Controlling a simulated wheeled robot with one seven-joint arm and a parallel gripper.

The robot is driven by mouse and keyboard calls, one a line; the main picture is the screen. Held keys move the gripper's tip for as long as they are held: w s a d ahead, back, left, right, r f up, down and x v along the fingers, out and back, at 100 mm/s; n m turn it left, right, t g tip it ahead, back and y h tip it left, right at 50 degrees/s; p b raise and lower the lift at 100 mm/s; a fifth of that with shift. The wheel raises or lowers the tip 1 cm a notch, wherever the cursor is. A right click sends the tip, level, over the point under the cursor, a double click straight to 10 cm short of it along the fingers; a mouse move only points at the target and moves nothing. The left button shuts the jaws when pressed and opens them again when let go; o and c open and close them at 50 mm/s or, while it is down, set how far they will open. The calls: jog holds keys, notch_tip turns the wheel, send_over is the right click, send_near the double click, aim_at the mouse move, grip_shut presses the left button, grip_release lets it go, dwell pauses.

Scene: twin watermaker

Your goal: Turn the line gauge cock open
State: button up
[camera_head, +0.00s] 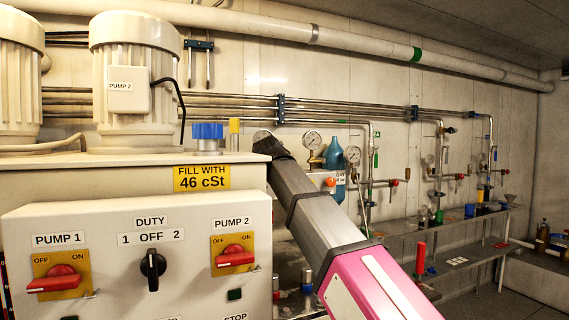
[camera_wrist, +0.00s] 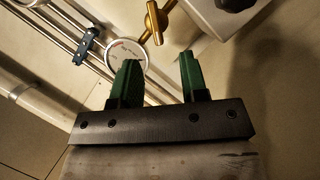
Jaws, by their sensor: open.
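In the wrist view, a brass cock (camera_wrist: 154,22) with a bar handle is at the top, just beyond my gripper. A round white-faced gauge (camera_wrist: 122,54) is beside it, partly hidden by the left finger. My gripper (camera_wrist: 160,58) has two green fingers, spread apart with nothing between them. The fingertips point toward the cock and appear apart from it. In the head view, my arm reaches up and left behind the cabinet edge, and the fingers are hidden. I cannot tell which gauge there is the one by my gripper.
A white cabinet (camera_head: 120,221) with pump switches fills the left. Gauges (camera_head: 312,140), a blue bottle (camera_head: 334,156) and red-handled valves (camera_head: 393,183) line the wall. In the wrist view, a pale box (camera_wrist: 222,18) with a dark knob is right of the cock; pipes (camera_wrist: 65,40) run left.

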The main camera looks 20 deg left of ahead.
jog(key=x, duration=0.7)
jog(key=r+x, duration=0.1)
jog(key=x, duration=0.3)
jog(key=shift+w, duration=0.2)
grip_shut()
